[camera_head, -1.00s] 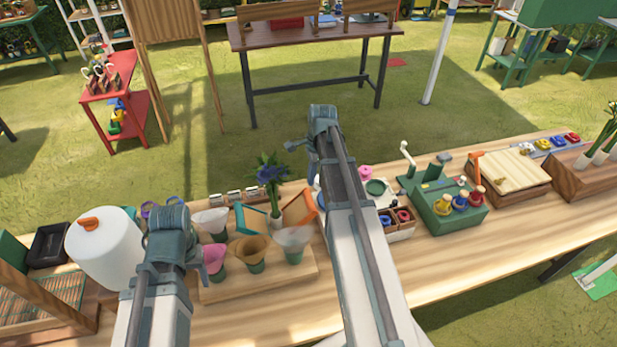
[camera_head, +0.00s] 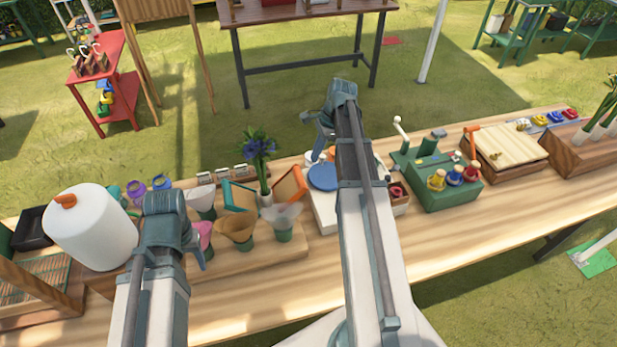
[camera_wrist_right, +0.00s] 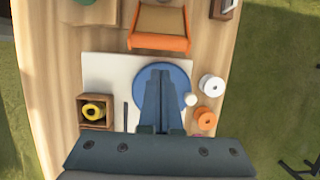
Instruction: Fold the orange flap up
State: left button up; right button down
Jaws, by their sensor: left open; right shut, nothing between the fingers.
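The orange flap (camera_head: 290,187) stands tilted behind the paper cones, just right of the dark blue flowers. In the right wrist view an orange-edged brown panel (camera_wrist_right: 160,42) shows beyond my fingertips. A teal flap (camera_head: 240,197) stands left of the flowers. My right gripper (camera_head: 319,150) is shut and empty, above the blue disc (camera_head: 323,177) and apart from the orange flap. Its fingers also show over the disc in the right wrist view (camera_wrist_right: 163,75). My left gripper (camera_head: 198,250) is open beside the pink cone (camera_head: 200,235); my arm hides part of it.
Paper cones (camera_head: 236,228) stand in front of the flaps on a wooden board. A green box with coloured knobs (camera_head: 440,180) is at right. Grey clips (camera_head: 225,174) line the back. The front right tabletop is clear.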

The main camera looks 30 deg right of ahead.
aim_at(295, 180)
dwell(0.3)
jog(key=b+x, duration=0.9)
jog(key=x, duration=0.1)
jog(key=shift+b, duration=0.3)
jog(key=shift+d, duration=0.1)
jog(key=shift+h, duration=0.8)
jog(key=a+r+p, duration=0.1)
jog(key=p, duration=0.1)
jog(key=a+r+p, duration=0.2)
jog(key=shift+w+a+r, duration=0.15)
jog(key=shift+w+r, duration=0.1)
jog(key=shift+w, duration=0.15)
jog(key=shift+a+r, duration=0.1)
jog(key=shift+a, duration=0.15)
jog(key=shift+w+a, duration=0.1)
